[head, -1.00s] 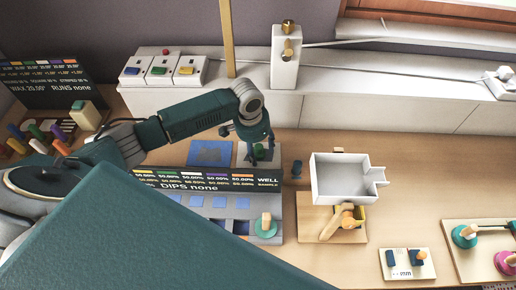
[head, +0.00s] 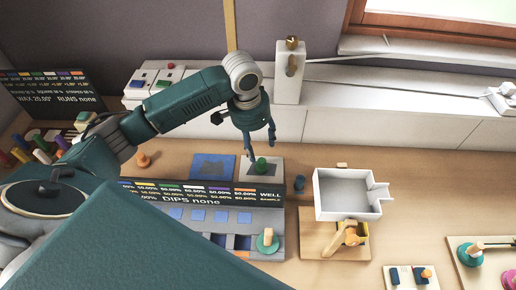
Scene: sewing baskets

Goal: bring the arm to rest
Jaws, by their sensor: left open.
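My left arm comes in from the left, and its gripper (head: 260,150) hangs fingers down at the middle of the view. It is open, with nothing seen between its fingers. Below the fingertips, a green knobbed piece (head: 261,166) stands on a pale square plate (head: 273,175); the fingers appear clear of it, though the exact gap is hard to judge. My right gripper is not in view.
A display reading "DIPS none" (head: 190,201) lies in front. A white open box (head: 347,200) stands to the right. A white post (head: 291,80) and switch boxes (head: 139,82) are at the back. A blue square (head: 212,167) lies left of the plate. Colored pegs stand far left.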

